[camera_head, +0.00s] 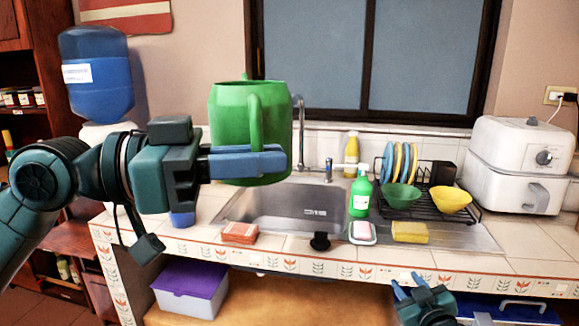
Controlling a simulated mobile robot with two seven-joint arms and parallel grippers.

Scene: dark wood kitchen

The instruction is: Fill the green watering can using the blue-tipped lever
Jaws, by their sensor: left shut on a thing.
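The green watering can (228,110) is held up in front of the sink (300,205), roughly upright, with its handle toward me. My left gripper (270,163) is shut on the can at its handle. The can hides part of the tap (300,125), whose curved spout shows just to its right. A small blue-tipped lever (328,170) stands at the sink's back edge, right of the tap. My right gripper (409,284) is low at the bottom right, below the counter edge, with its fingers apart and empty.
A green soap bottle (360,193), a soap dish (362,233) and a yellow sponge (410,232) stand right of the sink. Behind are a dish rack (445,210) and a white air fryer (520,165). A brick-red block (240,233) lies at the counter's front. A blue water jug (95,75) is at left.

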